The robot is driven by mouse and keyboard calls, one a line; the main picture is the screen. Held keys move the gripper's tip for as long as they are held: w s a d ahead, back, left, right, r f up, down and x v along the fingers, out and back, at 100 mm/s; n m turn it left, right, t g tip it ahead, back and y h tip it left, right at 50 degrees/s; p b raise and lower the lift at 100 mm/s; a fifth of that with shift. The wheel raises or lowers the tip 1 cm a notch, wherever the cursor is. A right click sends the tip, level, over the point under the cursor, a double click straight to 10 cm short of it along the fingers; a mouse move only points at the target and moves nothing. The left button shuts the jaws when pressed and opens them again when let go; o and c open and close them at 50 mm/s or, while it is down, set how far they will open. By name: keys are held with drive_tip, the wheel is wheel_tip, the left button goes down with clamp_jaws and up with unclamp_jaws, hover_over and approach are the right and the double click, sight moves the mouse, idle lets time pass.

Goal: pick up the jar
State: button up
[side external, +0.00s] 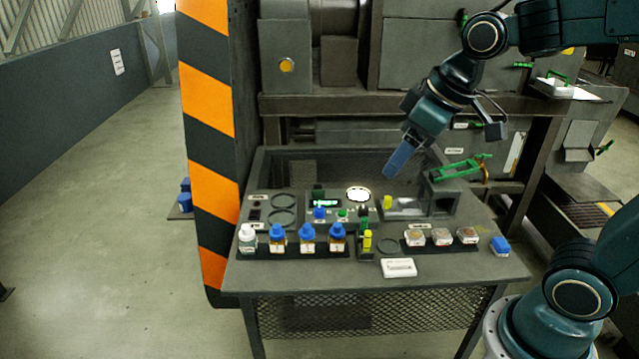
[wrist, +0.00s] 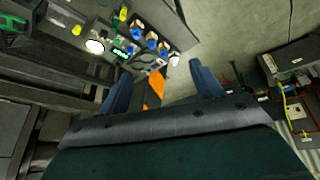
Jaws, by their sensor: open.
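Several containers stand along the front of the grey bench, and I cannot tell for sure which one is the jar. Three small, squat clear jars with brownish contents, the left one (side external: 414,239), middle one (side external: 441,237) and right one (side external: 467,236), sit in a dark rack. Three amber bottles with blue caps (side external: 307,238) and a white bottle (side external: 247,239) stand in a row to the left. Blue-capped bottles also show in the wrist view (wrist: 150,43). My gripper (side external: 390,174) is open and empty above the back of the bench, apart from all containers; its two fingers show in the wrist view (wrist: 161,80).
A panel with a lit display (side external: 325,203) and a bright round light (side external: 358,194) lies behind the bottles. A green-handled device (side external: 445,196) stands at the right. A white box (side external: 398,268) and a blue item (side external: 500,246) lie near the front edge. An orange-and-black striped post (side external: 208,100) rises at left.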

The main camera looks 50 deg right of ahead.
drive_tip(key=w+f+n, duration=0.2)
drive_tip(key=w+f, duration=0.1)
drive_tip(key=w, duration=0.5)
drive_tip(key=n+g+y, duration=0.2)
drive_tip(key=n, duration=0.2)
hover_over(280, 232)
drive_tip(key=s+d, duration=0.3)
drive_tip(key=d, duration=0.1)
wheel_tip(280, 232, down, 18)
drive_tip(key=shift+w+a+f, duration=0.1)
drive_tip(key=shift+a+f, duration=0.1)
drive_tip(key=shift+f, duration=0.05)
drive_tip(key=shift+x, duration=4.25)
drive_tip(key=shift+w+a, duration=0.1)
drive_tip(key=shift+a, duration=0.1)
drive_tip(key=shift+x, duration=2.5)
drive_tip(key=shift+w+a, duration=0.1)
drive_tip(key=shift+a, duration=0.05)
